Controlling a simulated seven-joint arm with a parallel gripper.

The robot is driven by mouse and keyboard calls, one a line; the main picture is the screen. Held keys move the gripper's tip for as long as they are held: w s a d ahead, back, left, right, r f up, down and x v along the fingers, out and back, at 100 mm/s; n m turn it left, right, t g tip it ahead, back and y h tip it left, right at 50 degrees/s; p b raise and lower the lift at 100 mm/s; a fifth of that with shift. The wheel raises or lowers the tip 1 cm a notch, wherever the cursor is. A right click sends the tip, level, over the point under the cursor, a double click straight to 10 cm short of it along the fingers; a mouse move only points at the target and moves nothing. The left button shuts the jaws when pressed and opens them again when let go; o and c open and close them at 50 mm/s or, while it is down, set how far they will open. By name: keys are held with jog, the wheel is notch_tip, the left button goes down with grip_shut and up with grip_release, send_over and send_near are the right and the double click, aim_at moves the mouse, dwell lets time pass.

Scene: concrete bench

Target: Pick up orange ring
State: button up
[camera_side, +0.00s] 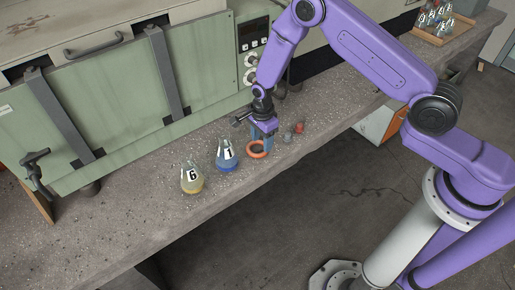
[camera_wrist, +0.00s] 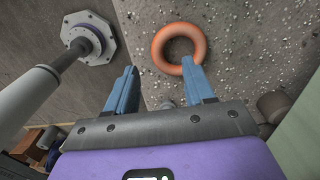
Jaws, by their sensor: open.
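The orange ring (camera_side: 258,148) lies on the concrete bench, right of the flask marked 1. In the wrist view the ring (camera_wrist: 180,47) is beyond my fingertips, with its near right edge behind the tip of the right finger. My gripper (camera_side: 264,138) is just above or at the ring in the side view, pointing down. Its two blue fingers (camera_wrist: 162,78) are spread apart with nothing held between them. Whether a finger touches the ring cannot be told.
A flask with blue liquid marked 1 (camera_side: 227,158) and a flask with yellow liquid marked 6 (camera_side: 192,181) stand left of the ring. Small reddish (camera_side: 299,128) and grey (camera_side: 288,137) objects lie right. A green oven (camera_side: 110,105) stands behind; the bench's front edge is close.

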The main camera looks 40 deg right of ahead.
aim_at(255, 155)
jog(key=shift+d+f, duration=0.2)
jog(key=shift+f, duration=2.35)
jog(key=shift+c, duration=0.3)
grip_shut()
